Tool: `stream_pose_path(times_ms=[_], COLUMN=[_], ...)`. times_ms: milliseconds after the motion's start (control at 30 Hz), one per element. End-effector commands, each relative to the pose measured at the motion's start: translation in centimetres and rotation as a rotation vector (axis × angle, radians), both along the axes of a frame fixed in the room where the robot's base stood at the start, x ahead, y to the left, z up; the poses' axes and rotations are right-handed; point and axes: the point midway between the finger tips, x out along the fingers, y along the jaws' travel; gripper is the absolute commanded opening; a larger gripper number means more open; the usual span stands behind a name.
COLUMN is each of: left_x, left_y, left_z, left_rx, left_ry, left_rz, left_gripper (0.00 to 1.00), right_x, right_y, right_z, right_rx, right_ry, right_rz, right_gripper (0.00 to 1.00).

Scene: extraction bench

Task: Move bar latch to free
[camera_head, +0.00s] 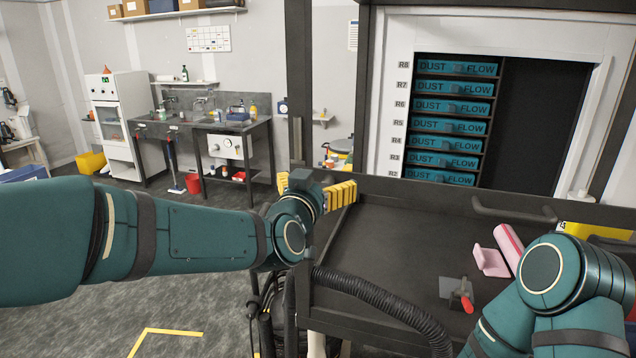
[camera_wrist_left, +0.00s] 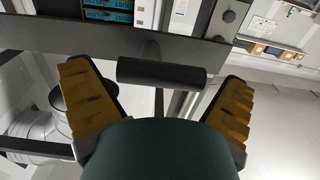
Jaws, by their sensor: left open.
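A short dark cylindrical bar (camera_wrist_left: 162,74) crosses the upper middle of the left wrist view, on a stem from a dark frame; it looks like the bar latch. My left gripper (camera_wrist_left: 157,80) is open, with one yellow finger on each side of the bar and visible gaps to both ends. In the head view my left gripper (camera_head: 317,185) is at the left end of the dark cart, its yellow fingers apart. The bar is not clearly seen there, hidden by my wrist. My right gripper is out of view; only its arm shows at lower right.
A dark tray cart (camera_head: 385,235) holds a pink roll (camera_head: 508,246), a pink bracket (camera_head: 489,262) and a small red-handled clamp (camera_head: 465,296). A black hose (camera_head: 385,300) runs along its front. Blue drawers (camera_head: 450,126) stand behind. A sink bench (camera_head: 205,125) is far left.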

Motion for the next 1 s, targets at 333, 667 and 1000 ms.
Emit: stream_pose_path(times_ms=[333, 667, 1000], left_x=[0.0, 0.0, 0.0], left_y=[0.0, 0.0, 0.1], left_z=[0.0, -0.1, -0.5], left_rx=[0.0, -0.005, -0.127], left_ry=[0.0, 0.002, 0.04], left_rz=[0.0, 0.0, 0.0], left_gripper=[0.39, 0.37, 0.36], right_x=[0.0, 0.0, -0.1], right_y=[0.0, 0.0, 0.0], right_z=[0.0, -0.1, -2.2], right_rx=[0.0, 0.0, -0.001], right_ry=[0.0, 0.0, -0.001], right_rz=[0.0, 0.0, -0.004], right_gripper=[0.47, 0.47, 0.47])
